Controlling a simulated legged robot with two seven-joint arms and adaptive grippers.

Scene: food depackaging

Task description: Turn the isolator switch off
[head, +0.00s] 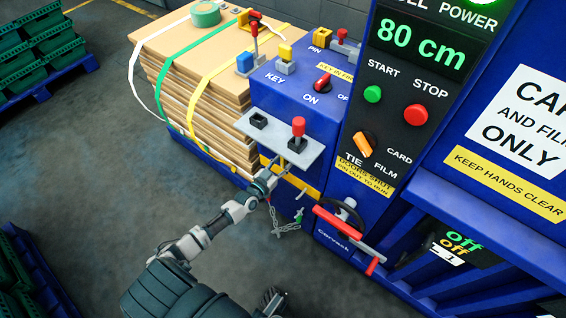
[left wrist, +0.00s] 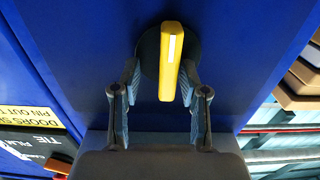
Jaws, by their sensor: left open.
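A yellow bar-shaped handle (left wrist: 171,60) on a black round base (left wrist: 150,52) sits on a blue panel in the left wrist view. It carries no label I can read, so I cannot confirm it is the isolator. My left gripper (left wrist: 162,100) is open, with one finger on each side of the handle and visible gaps. A red rotary switch (head: 322,81) marked ON and OFF is on top of the blue box. My right gripper is out of view.
The grey shelf (head: 310,152) with a red-knobbed lever overhangs the left gripper. A chain (head: 283,229) hangs below. A red-handled wheel (head: 338,223) juts out at right. A cardboard stack (head: 205,112) stands at left; the floor in front is open.

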